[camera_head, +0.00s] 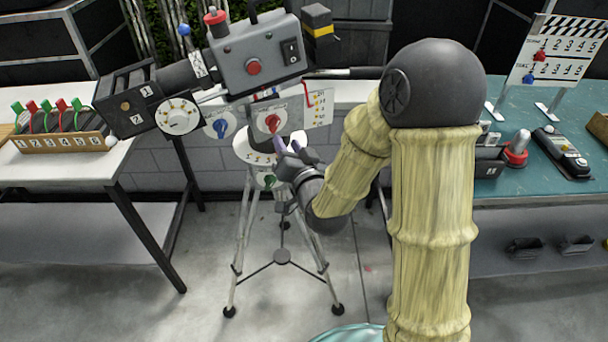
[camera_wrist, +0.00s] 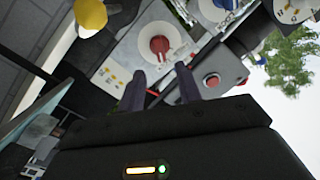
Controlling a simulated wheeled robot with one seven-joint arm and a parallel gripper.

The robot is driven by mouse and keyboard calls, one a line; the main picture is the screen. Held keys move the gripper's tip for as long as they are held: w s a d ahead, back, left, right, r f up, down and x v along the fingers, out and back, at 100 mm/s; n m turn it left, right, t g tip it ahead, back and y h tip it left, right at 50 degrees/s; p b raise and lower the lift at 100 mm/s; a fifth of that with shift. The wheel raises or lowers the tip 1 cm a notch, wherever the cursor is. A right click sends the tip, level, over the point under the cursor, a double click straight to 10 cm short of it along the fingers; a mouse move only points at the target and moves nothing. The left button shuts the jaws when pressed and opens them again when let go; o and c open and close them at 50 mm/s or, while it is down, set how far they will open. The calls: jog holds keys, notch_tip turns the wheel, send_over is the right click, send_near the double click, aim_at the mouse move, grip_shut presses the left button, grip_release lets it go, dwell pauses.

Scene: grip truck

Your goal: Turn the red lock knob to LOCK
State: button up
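The red lock knob (camera_head: 272,123) sits on a round white dial on the front of the tripod-mounted camera rig. In the wrist view the red knob (camera_wrist: 160,46) shows just beyond my fingertips, roughly centred between them. The dial lettering is too small to read. My gripper (camera_head: 289,146) is just below and slightly right of the knob in the head view. In the wrist view its two dark fingers (camera_wrist: 162,82) are spread with nothing between them. I see no clear contact with the knob.
A blue knob (camera_head: 220,125) is left of the red one, and a green knob (camera_head: 268,181) is below. The grey camera body (camera_head: 259,52) with a red button (camera_head: 253,67) is above. The tripod (camera_head: 241,240) stands between a white table (camera_head: 70,165) and a teal table (camera_head: 530,185).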

jog(key=b, duration=0.1)
jog(key=s+b, duration=0.1)
jog(key=b, duration=0.1)
jog(key=shift+d+f, duration=0.15)
jog(key=shift+d, duration=0.1)
jog(key=b, duration=0.3)
jog(key=shift+s+d, duration=0.1)
jog(key=shift+s, duration=0.25)
jog(key=b+v, duration=0.7)
jog(key=b, duration=0.3)
jog(key=shift+s, duration=0.4)
